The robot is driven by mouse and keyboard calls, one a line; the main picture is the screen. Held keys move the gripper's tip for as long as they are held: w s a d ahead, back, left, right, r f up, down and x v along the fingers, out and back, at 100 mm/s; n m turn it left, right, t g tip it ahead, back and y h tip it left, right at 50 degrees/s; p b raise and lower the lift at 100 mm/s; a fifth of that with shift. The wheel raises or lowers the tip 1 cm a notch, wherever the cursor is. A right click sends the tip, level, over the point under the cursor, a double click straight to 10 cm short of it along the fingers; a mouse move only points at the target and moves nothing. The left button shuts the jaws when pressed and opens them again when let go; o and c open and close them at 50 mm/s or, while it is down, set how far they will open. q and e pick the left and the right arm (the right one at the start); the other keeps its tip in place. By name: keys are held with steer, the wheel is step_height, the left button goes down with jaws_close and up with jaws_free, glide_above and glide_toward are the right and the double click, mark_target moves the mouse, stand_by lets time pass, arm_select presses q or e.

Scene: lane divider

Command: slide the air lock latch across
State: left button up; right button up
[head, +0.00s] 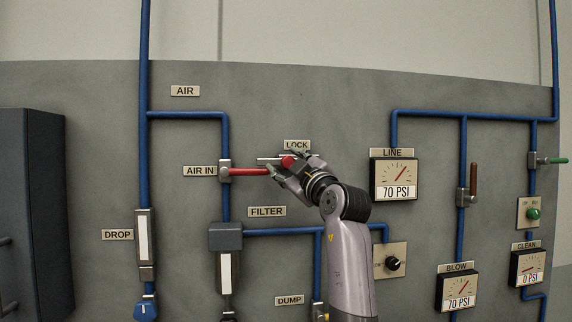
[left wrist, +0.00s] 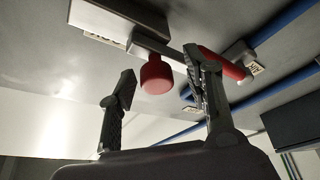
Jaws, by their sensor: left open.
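The lock latch is a pale metal bar (head: 266,160) with a red knob (head: 287,161), just under the LOCK label (head: 296,145) on the grey panel. In the left wrist view the red knob (left wrist: 157,76) stands out from the bar (left wrist: 165,53). My left gripper (head: 288,168) is open at the latch. Its two fingers are on either side of the knob, with visible gaps in the left wrist view. The gripper partly hides the latch's right part in the head view. My right gripper is in neither view.
The red AIR IN valve handle (head: 248,172) points right, its end close to my left fingers; it also shows behind a finger in the left wrist view (left wrist: 222,64). Blue pipes (head: 226,140) run left and below. The LINE gauge (head: 396,180) is to the right.

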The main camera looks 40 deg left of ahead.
arm_select(q)
steer(key=v, duration=1.1)
steer(key=shift+s+d, duration=0.15)
